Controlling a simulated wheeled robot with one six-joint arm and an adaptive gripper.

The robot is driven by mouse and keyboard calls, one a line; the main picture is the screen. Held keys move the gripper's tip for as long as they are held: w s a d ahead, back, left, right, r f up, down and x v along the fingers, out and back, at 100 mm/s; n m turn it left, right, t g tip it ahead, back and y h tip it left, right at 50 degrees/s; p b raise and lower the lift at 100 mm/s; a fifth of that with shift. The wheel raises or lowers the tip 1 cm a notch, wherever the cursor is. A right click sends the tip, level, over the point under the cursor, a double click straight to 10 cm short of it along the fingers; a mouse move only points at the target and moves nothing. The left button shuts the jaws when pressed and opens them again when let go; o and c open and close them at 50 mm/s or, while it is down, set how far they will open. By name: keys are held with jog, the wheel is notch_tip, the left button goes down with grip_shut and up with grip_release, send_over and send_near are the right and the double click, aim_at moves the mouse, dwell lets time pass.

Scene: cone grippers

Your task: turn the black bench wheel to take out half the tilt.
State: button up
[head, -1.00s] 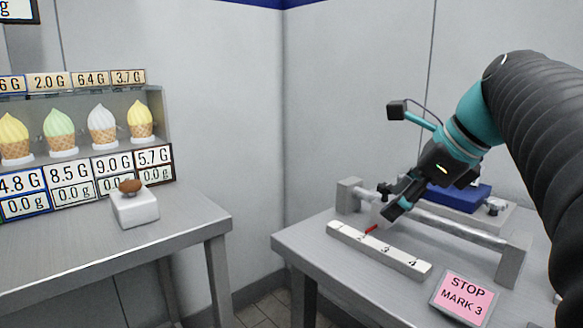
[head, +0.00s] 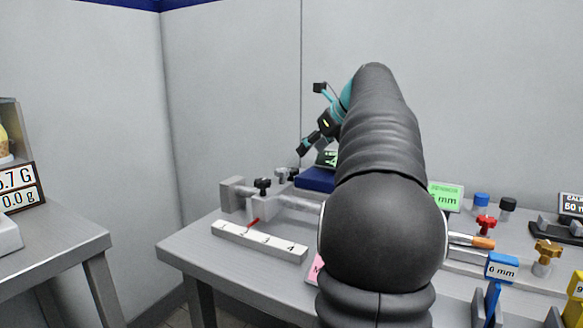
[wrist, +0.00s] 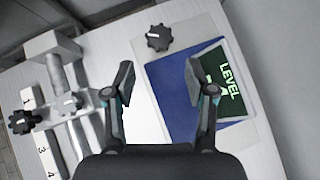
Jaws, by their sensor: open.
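In the wrist view a black lobed wheel (wrist: 159,38) stands on a pale plate beside the blue platform (wrist: 170,90). A dark screen reading LEVEL (wrist: 225,80) lies on that platform, partly behind a finger. My gripper (wrist: 158,84) is open and empty; the wheel lies beyond its fingertips, apart from them. A second black knob (wrist: 25,121) sits on the rail's slider. In the head view my gripper (head: 304,147) is above the bench, over the wheel (head: 281,174) and the blue platform (head: 314,180). My arm hides much of the bench there.
A numbered white scale (head: 258,241) with a red pointer (head: 253,221) lies along the bench front. A pink card (head: 314,268) is mostly hidden by my arm. At right stand a green mm sign (head: 446,196), red knob (head: 486,224) and blue 6 mm tag (head: 501,268).

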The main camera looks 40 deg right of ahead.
aim_at(291, 169)
jog(key=x, duration=0.9)
jog(key=shift+w+f, duration=0.2)
jog(key=shift+f, duration=0.1)
jog(key=c, duration=0.9)
